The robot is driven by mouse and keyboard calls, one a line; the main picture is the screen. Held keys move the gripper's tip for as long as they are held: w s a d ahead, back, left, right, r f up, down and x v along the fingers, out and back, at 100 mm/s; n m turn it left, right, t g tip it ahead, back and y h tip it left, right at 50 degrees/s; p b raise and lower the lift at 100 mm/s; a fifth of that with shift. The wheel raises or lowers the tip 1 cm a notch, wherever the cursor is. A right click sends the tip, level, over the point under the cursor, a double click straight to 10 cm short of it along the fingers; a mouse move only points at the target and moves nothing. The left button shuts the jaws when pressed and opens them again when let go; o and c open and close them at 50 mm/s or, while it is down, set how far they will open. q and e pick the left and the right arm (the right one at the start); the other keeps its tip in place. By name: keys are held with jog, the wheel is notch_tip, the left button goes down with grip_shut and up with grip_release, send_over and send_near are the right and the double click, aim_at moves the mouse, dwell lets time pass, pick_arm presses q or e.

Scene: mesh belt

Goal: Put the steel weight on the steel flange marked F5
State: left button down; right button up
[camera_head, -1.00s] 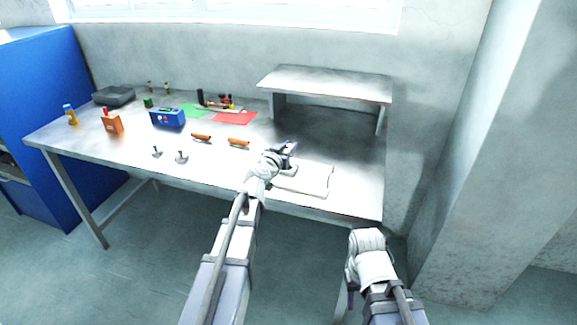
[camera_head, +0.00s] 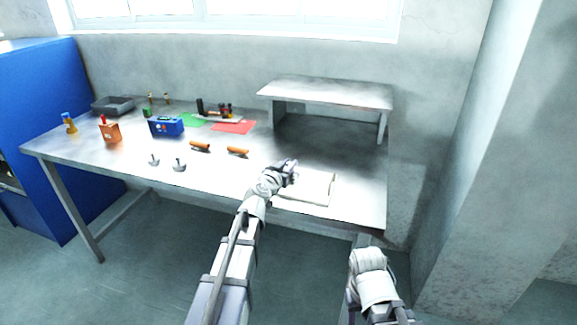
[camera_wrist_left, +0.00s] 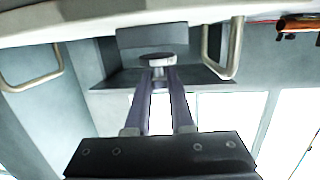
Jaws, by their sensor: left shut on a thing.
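My left gripper (camera_head: 290,166) is above the right part of the table, by the left back edge of a pale flat panel. In the left wrist view its two fingers (camera_wrist_left: 159,72) are shut on a small grey metal piece with a round top, seemingly the steel weight (camera_wrist_left: 157,58). In the head view the fingers hide most of it. Two small steel pieces with upright stems, one on the left (camera_head: 154,160) and one on the right (camera_head: 179,165), stand on the table left of the gripper. I cannot read any F5 mark. My right arm shows at the lower right; its gripper is hidden.
The pale panel (camera_head: 316,188) lies at the front right. Two orange-handled pieces, left (camera_head: 200,146) and right (camera_head: 238,152), lie mid-table. Behind are a blue box (camera_head: 166,126), a red mat (camera_head: 234,127) and a raised shelf (camera_head: 325,92). The front left of the table is clear.

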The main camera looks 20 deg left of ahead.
pick_arm(q)
jog(key=shift+s+d+f+b, duration=0.1)
jog(key=shift+s+f+b, duration=0.2)
jog(key=shift+b, duration=0.15)
jog(key=c, duration=0.8)
grip_release()
jog(key=shift+d+f, duration=0.1)
jog(key=shift+w+r+p, duration=0.15)
jog(key=shift+r+p, duration=0.25)
jog(key=shift+p, duration=0.1)
jog(key=shift+s+r, duration=0.1)
jog(key=shift+s, duration=0.1)
jog(key=p+v, duration=0.2)
jog(key=v, duration=0.9)
jog(key=shift+s+a, duration=0.15)
jog(key=shift+a, duration=0.1)
